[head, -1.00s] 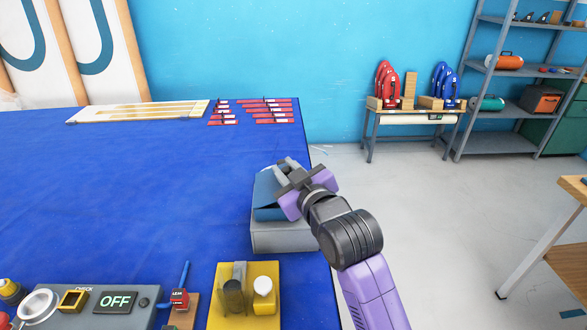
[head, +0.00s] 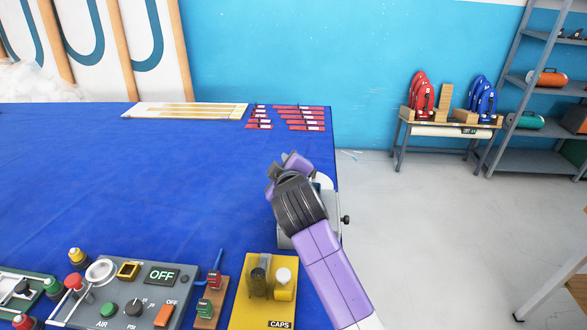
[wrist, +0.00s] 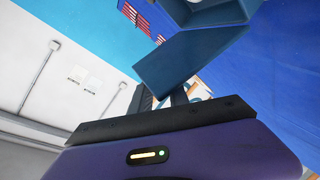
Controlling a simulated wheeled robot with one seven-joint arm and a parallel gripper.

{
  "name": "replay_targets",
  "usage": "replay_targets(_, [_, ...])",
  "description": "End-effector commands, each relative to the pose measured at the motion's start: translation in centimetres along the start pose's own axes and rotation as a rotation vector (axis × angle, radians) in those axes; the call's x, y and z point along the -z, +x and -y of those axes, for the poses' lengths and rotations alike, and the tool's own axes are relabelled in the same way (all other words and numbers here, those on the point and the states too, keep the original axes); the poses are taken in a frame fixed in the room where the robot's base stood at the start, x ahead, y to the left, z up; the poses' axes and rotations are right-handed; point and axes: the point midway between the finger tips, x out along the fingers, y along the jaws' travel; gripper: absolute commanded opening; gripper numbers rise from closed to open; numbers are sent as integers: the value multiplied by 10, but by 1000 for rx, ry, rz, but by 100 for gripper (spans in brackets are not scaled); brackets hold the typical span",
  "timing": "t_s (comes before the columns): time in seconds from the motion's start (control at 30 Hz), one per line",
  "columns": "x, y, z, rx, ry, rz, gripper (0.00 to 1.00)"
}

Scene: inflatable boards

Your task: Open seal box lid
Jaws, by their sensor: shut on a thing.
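The seal box (head: 285,241) is a grey box near the right edge of the blue table, mostly hidden behind my arm in the head view. A white round part and a dark side knob (head: 346,219) show to the right of my wrist. My gripper (head: 284,166) is above the box, its fingers partly hidden. In the wrist view a blue flat panel, the lid (wrist: 180,58), stands at the fingertips of my gripper (wrist: 162,97), which is shut on it. The lid is tilted up, and a blue hollow part shows beyond it.
A yellow caps tray (head: 262,312) and a control panel (head: 125,290) reading OFF lie at the table's front. Several red strips (head: 300,118) and a pale board (head: 185,110) lie at the back. The table's middle left is clear.

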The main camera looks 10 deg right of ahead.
Motion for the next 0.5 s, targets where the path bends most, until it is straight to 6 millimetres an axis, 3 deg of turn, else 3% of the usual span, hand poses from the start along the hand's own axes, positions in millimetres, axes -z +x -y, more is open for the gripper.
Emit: replay_targets(0.5, [13,5,17,10,0,0,0])
